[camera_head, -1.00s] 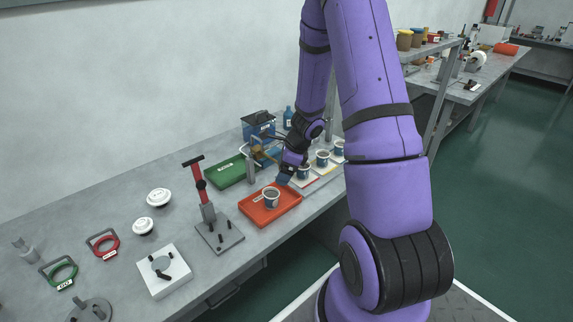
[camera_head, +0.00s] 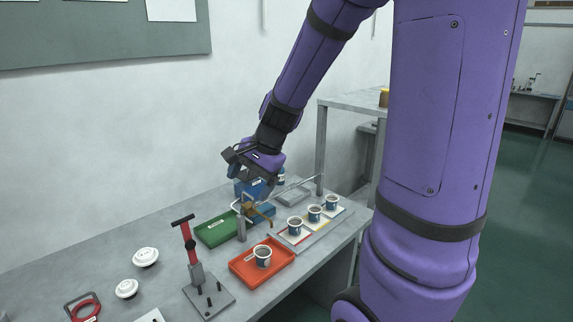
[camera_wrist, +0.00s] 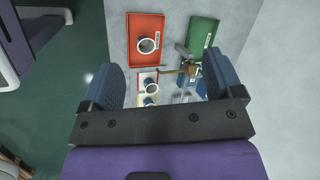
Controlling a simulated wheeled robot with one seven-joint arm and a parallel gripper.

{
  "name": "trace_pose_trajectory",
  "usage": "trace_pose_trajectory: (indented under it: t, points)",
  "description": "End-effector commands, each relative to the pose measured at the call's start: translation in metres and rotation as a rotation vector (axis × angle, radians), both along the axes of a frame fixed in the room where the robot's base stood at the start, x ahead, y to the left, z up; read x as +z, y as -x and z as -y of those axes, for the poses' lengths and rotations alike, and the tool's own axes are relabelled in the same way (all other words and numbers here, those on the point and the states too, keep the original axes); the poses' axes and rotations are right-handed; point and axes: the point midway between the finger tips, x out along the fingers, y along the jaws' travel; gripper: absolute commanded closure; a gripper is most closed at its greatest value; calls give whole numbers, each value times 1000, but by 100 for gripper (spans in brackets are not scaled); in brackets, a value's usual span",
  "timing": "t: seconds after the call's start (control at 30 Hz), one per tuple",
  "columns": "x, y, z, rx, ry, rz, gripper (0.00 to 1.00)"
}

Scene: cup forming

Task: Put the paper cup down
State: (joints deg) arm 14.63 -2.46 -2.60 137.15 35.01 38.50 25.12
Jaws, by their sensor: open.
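My gripper (camera_wrist: 163,78) is open and empty, with two blue fingers spread wide in the wrist view. In the head view it is raised over the back of the bench, pointing down, its fingertips hard to make out. One paper cup (camera_head: 262,257), white and blue, stands upright in the red tray (camera_head: 247,275); it also shows in the wrist view (camera_wrist: 147,46). Three similar cups stand upright in a row on a pale board with coloured pads; the nearest is the left cup (camera_head: 295,226), then the middle cup (camera_head: 314,213) and the right cup (camera_head: 331,202). My gripper touches no cup.
A green tray (camera_head: 213,231) lies behind the red tray. A brass-coloured fixture on a post (camera_head: 241,227) stands between them and the board. A red-handled press (camera_head: 188,243) and white round lids (camera_head: 145,257) are at left. A shelf frame (camera_head: 321,150) rises behind the board.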

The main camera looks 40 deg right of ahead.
Motion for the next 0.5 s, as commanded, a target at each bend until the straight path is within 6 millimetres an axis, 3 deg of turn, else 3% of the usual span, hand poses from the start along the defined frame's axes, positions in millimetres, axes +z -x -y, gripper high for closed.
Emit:
trace_pose_trajectory:
  t: [0.03, 0.2, 0.5]
  points:
    - [16, 11, -10, 81, 37, 34, 14]
    - [53, 49, -33, 345, 171, 118, 14]
    - [100, 124, -55, 768, 448, 246, 14]
